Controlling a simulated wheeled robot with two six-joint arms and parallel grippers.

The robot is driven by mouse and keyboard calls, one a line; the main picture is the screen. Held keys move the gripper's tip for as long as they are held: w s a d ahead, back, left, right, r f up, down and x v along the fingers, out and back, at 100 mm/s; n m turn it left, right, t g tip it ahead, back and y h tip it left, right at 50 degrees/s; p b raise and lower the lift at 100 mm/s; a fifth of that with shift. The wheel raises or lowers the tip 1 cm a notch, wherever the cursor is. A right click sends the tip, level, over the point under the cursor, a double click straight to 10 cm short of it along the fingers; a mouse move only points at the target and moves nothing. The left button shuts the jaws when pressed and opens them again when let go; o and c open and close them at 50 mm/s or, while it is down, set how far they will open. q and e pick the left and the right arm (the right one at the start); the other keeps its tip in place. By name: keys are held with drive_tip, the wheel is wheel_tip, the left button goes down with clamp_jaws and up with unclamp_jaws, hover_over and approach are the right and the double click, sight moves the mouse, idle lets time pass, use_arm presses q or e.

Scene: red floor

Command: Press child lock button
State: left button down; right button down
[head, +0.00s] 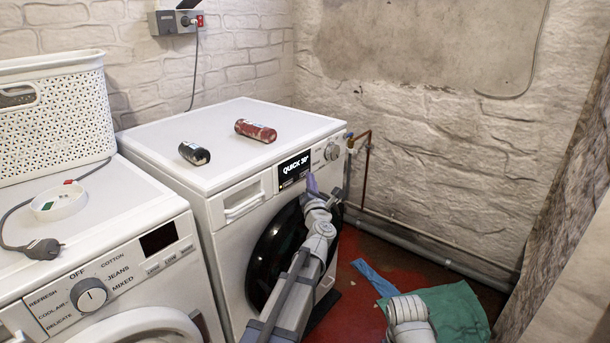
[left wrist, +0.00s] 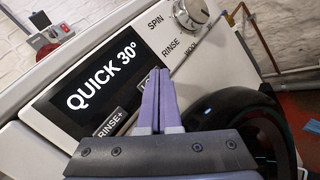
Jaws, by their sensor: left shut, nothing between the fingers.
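The washing machine (head: 228,180) at the middle has a black display (head: 294,169) reading "QUICK 30°". The display is large in the left wrist view (left wrist: 95,85). Below it are a "RINSE+" button (left wrist: 112,122) and a button label starting "LO" (left wrist: 147,79), partly hidden by my fingers. My left gripper (head: 312,184) is shut and empty, in front of the panel beside the display's lower right. In the left wrist view its purple fingers (left wrist: 157,95) lie together beside the "LO" label. I cannot tell whether they touch the panel. My right gripper is not in view.
A round knob (left wrist: 190,15) is on the panel, right of the display. A red can (head: 255,131) and a dark can (head: 194,153) lie on top. A second machine (head: 110,220) with a white basket (head: 60,130) stands left. Cloths (head: 450,310) lie on the red floor.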

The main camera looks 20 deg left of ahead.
use_arm(q)
drive_tip(key=shift+w+a, duration=0.1)
drive_tip(key=shift+a, duration=0.15)
drive_tip(key=shift+d, duration=0.15)
idle(0.4)
drive_tip(key=shift+s+d, duration=0.3)
drive_tip(key=shift+d, duration=0.3)
drive_tip(key=d, duration=0.1)
drive_tip(key=s+d, duration=0.1)
drive_tip(key=d, duration=0.2)
drive_tip(key=shift+s+d, duration=0.35)
idle(0.7)
